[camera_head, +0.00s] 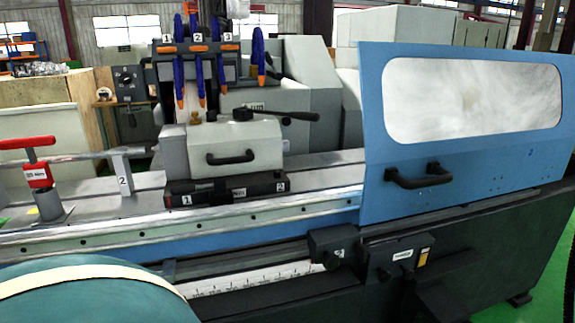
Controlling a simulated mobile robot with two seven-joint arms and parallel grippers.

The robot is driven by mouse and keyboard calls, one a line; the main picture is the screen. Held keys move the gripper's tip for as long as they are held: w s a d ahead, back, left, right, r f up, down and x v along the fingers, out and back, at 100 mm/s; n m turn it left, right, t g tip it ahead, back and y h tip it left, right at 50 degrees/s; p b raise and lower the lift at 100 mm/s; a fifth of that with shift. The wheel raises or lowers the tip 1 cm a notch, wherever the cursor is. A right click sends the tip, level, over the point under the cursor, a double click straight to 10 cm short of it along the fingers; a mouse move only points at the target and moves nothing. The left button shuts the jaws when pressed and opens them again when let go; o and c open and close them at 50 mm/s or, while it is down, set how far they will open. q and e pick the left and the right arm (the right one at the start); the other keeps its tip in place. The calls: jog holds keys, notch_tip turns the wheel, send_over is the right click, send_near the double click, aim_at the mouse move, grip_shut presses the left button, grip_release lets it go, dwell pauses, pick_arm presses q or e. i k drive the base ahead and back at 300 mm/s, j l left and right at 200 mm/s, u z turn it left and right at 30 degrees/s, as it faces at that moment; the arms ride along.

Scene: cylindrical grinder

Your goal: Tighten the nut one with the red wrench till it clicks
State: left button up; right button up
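The red wrench (38,175) stands tilted at the far left of the machine bed. It has a red cross handle and a red block with a white label. Its lower end meets a grey metal cylinder (52,208); I cannot tell how they are joined. A black block (225,190) in front of the grey housing carries the labels 1 and 2. A grey post (122,174) right of the wrench carries another label 2. I cannot clearly make out nut one itself. Neither of my grippers is in view.
A blue guard (460,130) with a window and black handle covers the right of the machine. Blue hoses with orange tips (198,75) hang above the grey housing (225,148). A rounded teal form with a cream band fills the lower left; I cannot tell what it is.

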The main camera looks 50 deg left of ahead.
aim_at(38, 174)
jog(key=u, duration=1.8)
